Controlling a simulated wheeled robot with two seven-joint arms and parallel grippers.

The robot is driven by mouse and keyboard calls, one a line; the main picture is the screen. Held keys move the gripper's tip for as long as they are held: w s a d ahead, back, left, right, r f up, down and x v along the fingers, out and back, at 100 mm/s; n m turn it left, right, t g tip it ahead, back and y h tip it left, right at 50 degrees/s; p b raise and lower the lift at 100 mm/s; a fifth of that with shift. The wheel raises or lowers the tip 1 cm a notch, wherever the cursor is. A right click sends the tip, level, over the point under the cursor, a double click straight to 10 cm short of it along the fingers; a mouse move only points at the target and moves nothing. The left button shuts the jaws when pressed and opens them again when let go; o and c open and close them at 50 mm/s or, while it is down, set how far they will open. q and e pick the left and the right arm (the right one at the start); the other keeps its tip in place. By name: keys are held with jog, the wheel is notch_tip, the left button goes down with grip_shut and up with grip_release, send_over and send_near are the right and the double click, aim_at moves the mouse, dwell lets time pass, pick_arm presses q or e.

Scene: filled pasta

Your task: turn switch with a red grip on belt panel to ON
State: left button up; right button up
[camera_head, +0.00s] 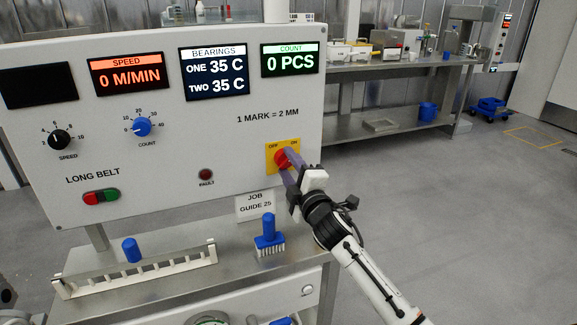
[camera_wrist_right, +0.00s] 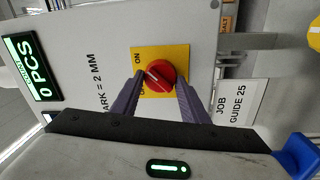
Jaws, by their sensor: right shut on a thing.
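The switch's red grip (camera_head: 282,158) sits on a yellow plate (camera_head: 270,148) marked OFF at left and ON at right, low on the right of the belt panel (camera_head: 230,125). My right gripper (camera_head: 289,164) reaches it from the lower right, its grey-purple fingers on the grip. In the right wrist view the red grip (camera_wrist_right: 161,75) is between the two fingertips (camera_wrist_right: 160,82), and the ON label shows. The OFF label is partly covered by a finger there. I cannot tell for sure which label the grip points to. My left gripper is not in view.
The panel has a black speed knob (camera_head: 59,140), a blue count knob (camera_head: 142,126), a red and green button (camera_head: 101,196) and a fault lamp (camera_head: 206,174). A JOB GUIDE 25 card (camera_head: 255,205) and a blue-handled brush (camera_head: 269,236) are below the switch. Open floor lies right.

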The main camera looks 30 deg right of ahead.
jog(key=shift+d, duration=0.1)
jog(key=o, duration=1.1)
jog(key=shift+c, duration=0.2)
jog(key=v, duration=1)
jog(key=shift+s+b, duration=0.2)
jog(key=shift+b, duration=0.1)
jog(key=s+a+f+m+g+y, duration=0.2)
jog(key=s+a+f, duration=0.3)
jog(key=f, duration=0.4)
jog(key=s+a+f+m+g+y, duration=0.25)
jog(key=s+a+f, duration=0.25)
jog(key=f, duration=0.5)
jog(key=s+a+f+m+g+y, duration=0.1)
jog(key=s+a+f+m+g, duration=0.25)
jog(key=s+f, duration=0.4)
jog(key=s+a+f+m+g+y, duration=0.1)
jog(key=s+a+f+m, duration=0.1)
jog(key=s+a+f, duration=0.5)
jog(key=shift+s+a+f+m+g, duration=0.3)
jog(key=shift+s+f+m, duration=0.15)
jog(key=shift+s, duration=0.25)
